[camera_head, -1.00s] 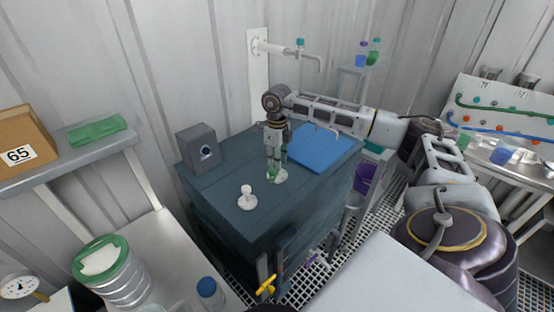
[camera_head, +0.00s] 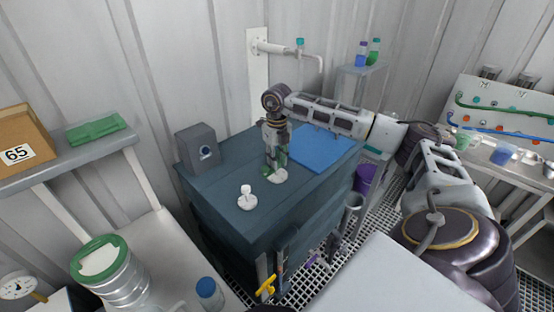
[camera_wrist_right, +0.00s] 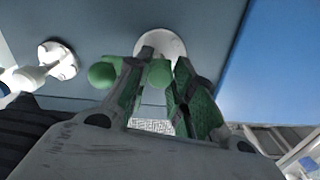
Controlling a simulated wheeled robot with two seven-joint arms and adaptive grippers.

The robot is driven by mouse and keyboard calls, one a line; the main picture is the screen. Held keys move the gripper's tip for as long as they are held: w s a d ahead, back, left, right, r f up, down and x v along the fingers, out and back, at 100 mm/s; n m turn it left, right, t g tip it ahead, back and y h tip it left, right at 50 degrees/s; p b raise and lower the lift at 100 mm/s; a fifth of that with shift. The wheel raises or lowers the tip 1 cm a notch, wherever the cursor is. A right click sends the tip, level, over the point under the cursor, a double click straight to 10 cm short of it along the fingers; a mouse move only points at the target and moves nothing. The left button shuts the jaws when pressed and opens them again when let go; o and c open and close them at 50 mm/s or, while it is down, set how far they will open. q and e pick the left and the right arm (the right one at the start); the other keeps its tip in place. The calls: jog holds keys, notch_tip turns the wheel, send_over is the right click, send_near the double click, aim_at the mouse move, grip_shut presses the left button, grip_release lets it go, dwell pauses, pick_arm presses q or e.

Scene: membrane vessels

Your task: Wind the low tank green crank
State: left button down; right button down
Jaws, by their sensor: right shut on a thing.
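The low tank (camera_head: 225,210) is a dark blue-grey block below my right arm. The green crank (camera_wrist_right: 160,73) stands on a round white base (camera_wrist_right: 160,44) on its top, and the base also shows in the head view (camera_head: 278,176). My right gripper (camera_head: 275,165) points down over this base and is shut on the green crank. In the right wrist view, the gripper's fingers (camera_wrist_right: 152,92) straddle green parts, and a round green knob (camera_wrist_right: 103,75) shows beside the left finger. The fingers hide much of the crank. My left gripper is not in view.
A white crank (camera_head: 247,197) stands on the tank top, left of the gripper. A blue sheet (camera_head: 320,148) covers the right part. A white pipe (camera_head: 275,48) is on the wall behind.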

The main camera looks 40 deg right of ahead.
jog(key=shift+r, duration=0.1)
jog(key=c, duration=1.2)
grip_release()
jog(key=shift+r, duration=5.95)
jog(key=shift+r, duration=0.1)
notch_tip(320, 180, up, 9)
jog(key=p, duration=0.9)
jog(key=shift+r+p, duration=0.35)
jog(key=shift+p, duration=0.2)
